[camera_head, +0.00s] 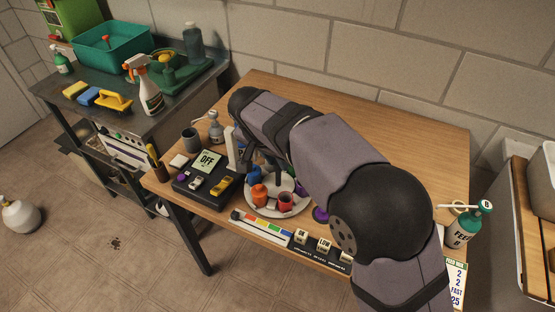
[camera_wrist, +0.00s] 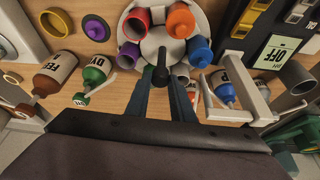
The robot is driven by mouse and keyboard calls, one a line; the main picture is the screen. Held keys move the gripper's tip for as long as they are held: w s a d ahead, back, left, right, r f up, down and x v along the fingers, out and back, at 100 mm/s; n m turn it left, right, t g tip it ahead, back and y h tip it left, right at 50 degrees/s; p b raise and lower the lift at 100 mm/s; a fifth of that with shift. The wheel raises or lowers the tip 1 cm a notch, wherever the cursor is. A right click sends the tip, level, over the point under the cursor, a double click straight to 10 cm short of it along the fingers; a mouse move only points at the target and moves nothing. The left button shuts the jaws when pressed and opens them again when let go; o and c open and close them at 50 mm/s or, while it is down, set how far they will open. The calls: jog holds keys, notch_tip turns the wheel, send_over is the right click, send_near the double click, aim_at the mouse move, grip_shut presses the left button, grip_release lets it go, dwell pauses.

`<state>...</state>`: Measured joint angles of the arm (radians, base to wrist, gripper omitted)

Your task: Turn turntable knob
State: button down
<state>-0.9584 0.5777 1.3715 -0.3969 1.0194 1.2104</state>
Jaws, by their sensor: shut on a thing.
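The turntable is a pale round disc (camera_head: 264,209) on the wooden table in the head view, partly hidden by my arm. My gripper (camera_wrist: 163,86) is shut on the knob, one finger on each side. In the head view my gripper (camera_head: 266,164) is over the turntable, with its tips mostly hidden.
A dark box with an OFF display (camera_head: 207,161) sits left of the turntable. A strip with coloured marks (camera_head: 262,226) and lettered blocks (camera_head: 323,245) lie along the front edge. In the wrist view a white bracket (camera_wrist: 240,95) and spouted bottles (camera_wrist: 57,70) stand close by.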

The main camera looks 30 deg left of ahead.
jog(key=shift+a+m+h, duration=0.1)
jog(key=shift+m+h, duration=0.3)
jog(key=shift+m, duration=0.6)
jog(key=c, duration=1.5)
grip_release()
jog(key=shift+c, duration=0.2)
jog(key=shift+r, duration=0.1)
jog(key=v, duration=0.7)
jog(key=shift+b, duration=0.35)
jog(key=shift+r, duration=0.15)
